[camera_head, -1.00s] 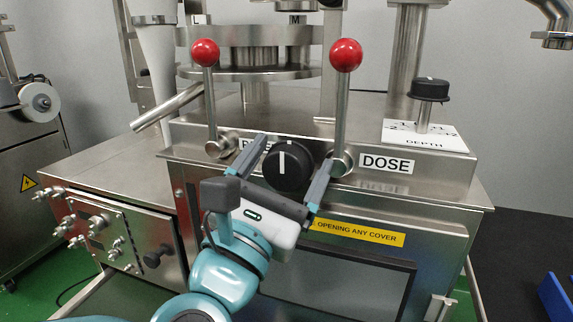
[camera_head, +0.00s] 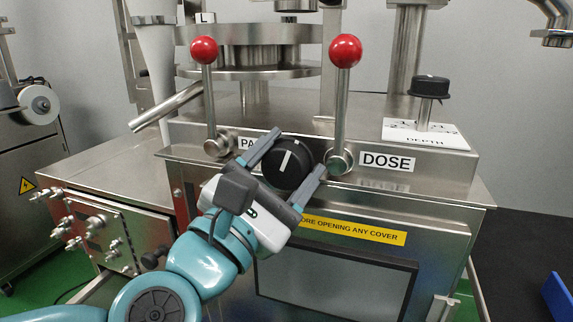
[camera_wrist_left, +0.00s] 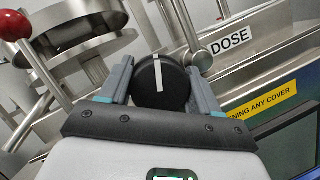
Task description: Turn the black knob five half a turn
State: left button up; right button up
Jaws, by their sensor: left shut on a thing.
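The black knob (camera_head: 287,163) with a white pointer line is on the machine's front, between the PA... and DOSE labels. Its line leans a little to the right of upright in the head view. My left gripper (camera_head: 298,152) comes from below left, with one finger on each side of the knob, and is shut on it. In the left wrist view the knob (camera_wrist_left: 163,88) sits between the two fingers, its white line nearly along the gripper. The gripper hides part of the knob's lower edge. My right gripper is not in view.
Two red-ball levers (camera_head: 204,51) and (camera_head: 345,52) stand close on either side of the knob. A black depth knob (camera_head: 430,87) stands on a post at right. A dark screen (camera_head: 340,272) lies below, under a yellow warning label (camera_head: 352,231).

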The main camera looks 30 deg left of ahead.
pick_arm(q)
jog(key=shift+m+g+h+p, duration=0.3)
jog(key=shift+m+h+p, duration=0.15)
jog(key=shift+m, duration=0.95)
jog(key=shift+h, duration=0.25)
jog(key=shift+d+f+m, duration=0.1)
jog(key=shift+m, duration=0.5)
